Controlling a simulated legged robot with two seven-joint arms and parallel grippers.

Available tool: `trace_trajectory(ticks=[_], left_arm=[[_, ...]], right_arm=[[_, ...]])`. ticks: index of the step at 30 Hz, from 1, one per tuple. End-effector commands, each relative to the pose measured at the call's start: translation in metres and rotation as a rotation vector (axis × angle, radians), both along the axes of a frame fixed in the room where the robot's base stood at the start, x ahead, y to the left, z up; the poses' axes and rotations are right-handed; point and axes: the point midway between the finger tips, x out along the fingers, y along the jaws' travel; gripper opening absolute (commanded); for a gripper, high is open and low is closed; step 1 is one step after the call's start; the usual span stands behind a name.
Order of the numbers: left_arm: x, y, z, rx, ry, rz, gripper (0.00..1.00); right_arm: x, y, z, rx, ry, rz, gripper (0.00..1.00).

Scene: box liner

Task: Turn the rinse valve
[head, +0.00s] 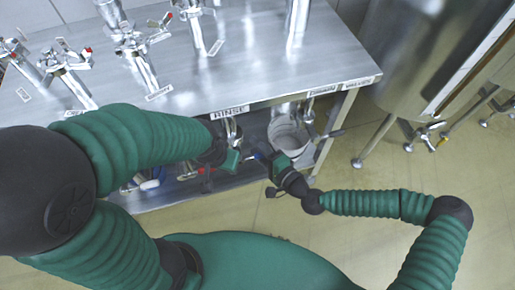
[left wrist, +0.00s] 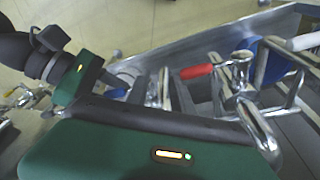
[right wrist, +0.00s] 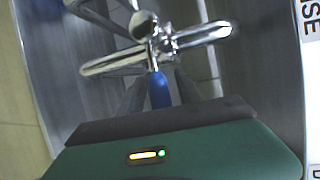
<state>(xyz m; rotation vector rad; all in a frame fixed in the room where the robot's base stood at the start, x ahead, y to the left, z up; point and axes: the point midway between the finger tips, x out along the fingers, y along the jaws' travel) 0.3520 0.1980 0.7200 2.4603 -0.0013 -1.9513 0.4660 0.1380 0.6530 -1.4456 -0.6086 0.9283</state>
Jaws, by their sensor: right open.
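The rinse valve is a chrome pipe fitting with a blue handle (right wrist: 158,90), seen close in the right wrist view. My left gripper (head: 217,156) is under the table edge, left of the valve, near a red-handled valve (left wrist: 196,71).
The steel table (head: 270,70) carries several chrome valves and pipes. A white bucket (head: 290,140) stands on the lower shelf, behind my right gripper. A steel tank (head: 425,50) stands on legs at the right.

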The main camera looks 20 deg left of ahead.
Motion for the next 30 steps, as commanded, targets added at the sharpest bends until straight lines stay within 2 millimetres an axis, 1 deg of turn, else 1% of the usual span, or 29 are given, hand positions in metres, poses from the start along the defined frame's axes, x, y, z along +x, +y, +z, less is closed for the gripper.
trace_trajectory(ticks=[2, 3, 12, 30], left_arm=[[0.0000, -0.0001, 0.0001, 0.000, 0.000, 0.000, 0.28], [0.0000, -0.0001, 0.0001, 0.000, 0.000, 0.000, 0.28], [0.0000, -0.0001, 0.0001, 0.000, 0.000, 0.000, 0.28], [0.0000, -0.0001, -0.0001, 0.000, 0.000, 0.000, 0.28]], right_arm=[[-0.0003, -0.0002, 0.0000, 0.000, 0.000, 0.000, 0.41], [-0.0002, -0.0001, -0.0001, -0.001, 0.001, 0.000, 0.39], [-0.0005, -0.0002, -0.0004, -0.001, 0.001, 0.001, 0.00], [-0.0018, 0.0002, -0.0017, -0.003, 0.003, 0.004, 0.00]])
